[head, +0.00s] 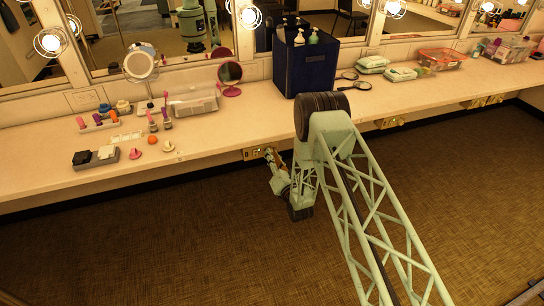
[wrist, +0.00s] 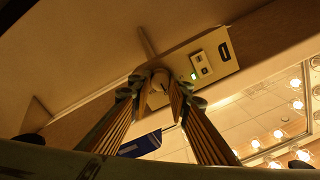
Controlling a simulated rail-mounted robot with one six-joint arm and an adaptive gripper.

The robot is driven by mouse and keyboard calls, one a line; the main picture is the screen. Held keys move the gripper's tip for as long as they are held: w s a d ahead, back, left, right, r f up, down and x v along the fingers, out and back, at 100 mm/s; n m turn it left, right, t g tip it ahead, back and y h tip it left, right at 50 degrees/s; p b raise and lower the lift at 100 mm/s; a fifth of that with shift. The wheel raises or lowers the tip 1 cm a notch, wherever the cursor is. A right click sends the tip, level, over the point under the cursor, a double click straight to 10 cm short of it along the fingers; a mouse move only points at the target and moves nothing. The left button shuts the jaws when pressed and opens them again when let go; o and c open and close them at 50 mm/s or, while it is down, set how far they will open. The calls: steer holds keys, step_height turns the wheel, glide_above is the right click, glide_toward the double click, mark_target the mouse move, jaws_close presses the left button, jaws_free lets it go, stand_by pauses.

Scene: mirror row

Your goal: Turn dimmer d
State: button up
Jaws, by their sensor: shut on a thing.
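A brass-coloured panel (head: 250,154) is set on the front edge of the counter, left of my arm. In the wrist view the panel (wrist: 222,62) has a white plate with a small green light and a dark slot. My gripper (head: 273,157) is at this panel. In the wrist view its two fingers (wrist: 158,90) are closed on a pale round knob (wrist: 159,78) on the panel, one finger on each side. The knob's far side and any marking on it are hidden. I cannot read a letter that names the dimmer.
Similar panels (head: 392,122) sit farther right along the counter edge. The counter (head: 235,118) holds a dark blue bin (head: 305,70), a clear tray (head: 195,103), mirrors and small cosmetics. The floor (head: 150,245) below is clear.

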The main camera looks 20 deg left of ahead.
steer(key=o, duration=0.9)
steer(key=shift+c, duration=0.2)
steer(key=shift+s+d, duration=0.1)
steer(key=v, duration=1.1)
steer(key=shift+s+d, duration=0.25)
steer(key=shift+r, duration=0.1)
